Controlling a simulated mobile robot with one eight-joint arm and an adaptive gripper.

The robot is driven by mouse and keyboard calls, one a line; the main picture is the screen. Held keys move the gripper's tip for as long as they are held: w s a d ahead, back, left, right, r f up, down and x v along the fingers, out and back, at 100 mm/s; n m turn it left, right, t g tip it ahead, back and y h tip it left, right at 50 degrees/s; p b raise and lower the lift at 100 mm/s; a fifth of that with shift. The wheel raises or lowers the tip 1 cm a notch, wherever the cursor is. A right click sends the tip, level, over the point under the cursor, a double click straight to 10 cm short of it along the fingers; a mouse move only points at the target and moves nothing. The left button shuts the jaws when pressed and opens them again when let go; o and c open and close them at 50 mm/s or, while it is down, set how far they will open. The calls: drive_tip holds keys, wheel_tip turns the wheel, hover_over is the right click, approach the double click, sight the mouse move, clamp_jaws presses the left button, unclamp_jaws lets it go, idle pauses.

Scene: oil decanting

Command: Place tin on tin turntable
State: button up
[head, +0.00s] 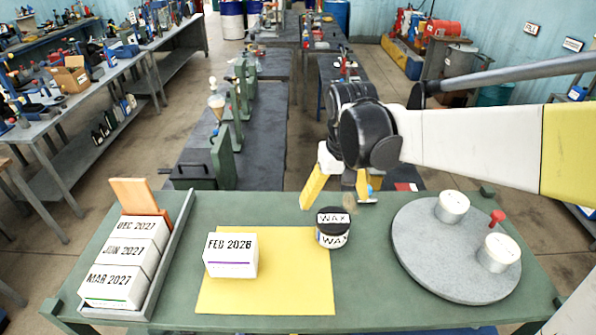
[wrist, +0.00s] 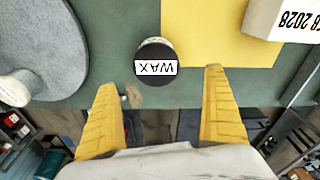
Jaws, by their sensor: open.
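The wax tin (head: 332,235), with a black lid and a white "WAX" label, stands upright on the green table at the yellow mat's upper right corner. It also shows in the wrist view (wrist: 154,62), lid toward the camera. The tin turntable (head: 440,265) is a round grey disc on the right of the table. It carries two white tins (head: 452,207) (head: 497,253) and a red knob (head: 497,216). My gripper (head: 335,200) is open and empty, its yellow fingers spread behind the wax tin. In the wrist view the tin lies ahead of the gap between the fingertips, apart from both.
A white box marked "FEB 2028" (head: 230,255) stands on the yellow mat (head: 290,290). The green table is clear between the wax tin and turntable.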

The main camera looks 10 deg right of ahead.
sight(333, 219)
drive_tip(key=f, duration=0.3)
drive_tip(key=shift+w+d+f, duration=0.1)
drive_tip(key=shift+d+f, duration=0.25)
drive_tip(key=shift+d, duration=0.05)
drive_tip(key=shift+w+a+f, duration=0.1)
drive_tip(key=shift+f, duration=0.2)
drive_tip(key=f, duration=0.4)
drive_tip(key=shift+w+f, duration=0.35)
drive_tip(key=shift+f, duration=0.05)
drive_tip(key=shift+s+r, duration=0.1)
drive_tip(key=c, duration=1.4)
